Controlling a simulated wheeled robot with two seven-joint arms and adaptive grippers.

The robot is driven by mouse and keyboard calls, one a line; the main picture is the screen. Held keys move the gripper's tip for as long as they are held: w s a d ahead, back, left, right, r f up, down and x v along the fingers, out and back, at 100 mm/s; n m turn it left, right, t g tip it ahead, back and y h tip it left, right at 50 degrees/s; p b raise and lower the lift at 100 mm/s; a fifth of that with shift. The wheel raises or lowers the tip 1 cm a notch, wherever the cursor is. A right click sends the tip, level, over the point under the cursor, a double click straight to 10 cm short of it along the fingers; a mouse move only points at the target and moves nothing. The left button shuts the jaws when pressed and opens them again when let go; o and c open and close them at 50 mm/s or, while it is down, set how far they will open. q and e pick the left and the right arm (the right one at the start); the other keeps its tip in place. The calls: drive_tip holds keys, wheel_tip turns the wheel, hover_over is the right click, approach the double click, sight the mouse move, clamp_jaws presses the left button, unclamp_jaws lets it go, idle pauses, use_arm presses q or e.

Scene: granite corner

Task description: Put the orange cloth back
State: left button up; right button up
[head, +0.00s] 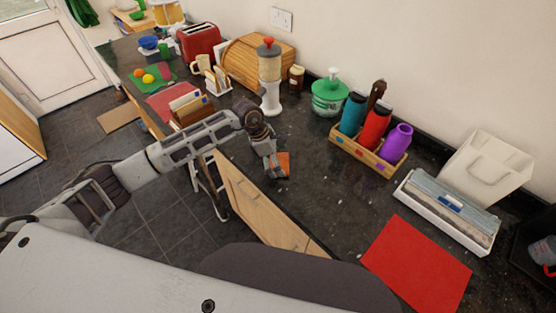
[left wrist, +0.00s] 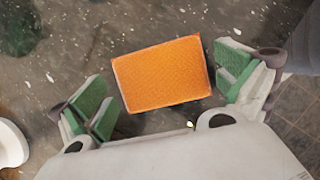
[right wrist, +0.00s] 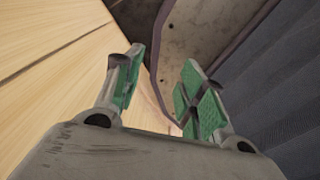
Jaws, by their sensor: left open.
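The orange cloth (head: 284,164) looks like a small flat rectangle on the dark granite counter, near its front edge; my left gripper partly hides it in the head view. In the left wrist view the cloth (left wrist: 162,75) lies between the spread green fingertips, slightly tilted, with a gap to the left fingers and its right end close to the right ones. My left gripper (head: 271,158) is open over it, pointing down. My right gripper (right wrist: 160,88) is open and empty beside a pale wooden front; it does not show in the head view.
A red mat (head: 416,263) and a white tray (head: 446,212) lie to the right. Card holder (head: 192,112) is to the left. Counter between is clear.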

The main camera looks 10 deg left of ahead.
use_arm(q)
drive_tip(key=shift+r, duration=0.1)
drive_tip(key=shift+a+r, duration=0.1)
drive_tip(key=shift+r, duration=0.1)
drive_tip(key=b+v, duration=0.2)
drive_tip(key=v, duration=0.9)
drive_tip(key=shift+r+b, duration=0.3)
drive_tip(key=shift+s, duration=0.1)
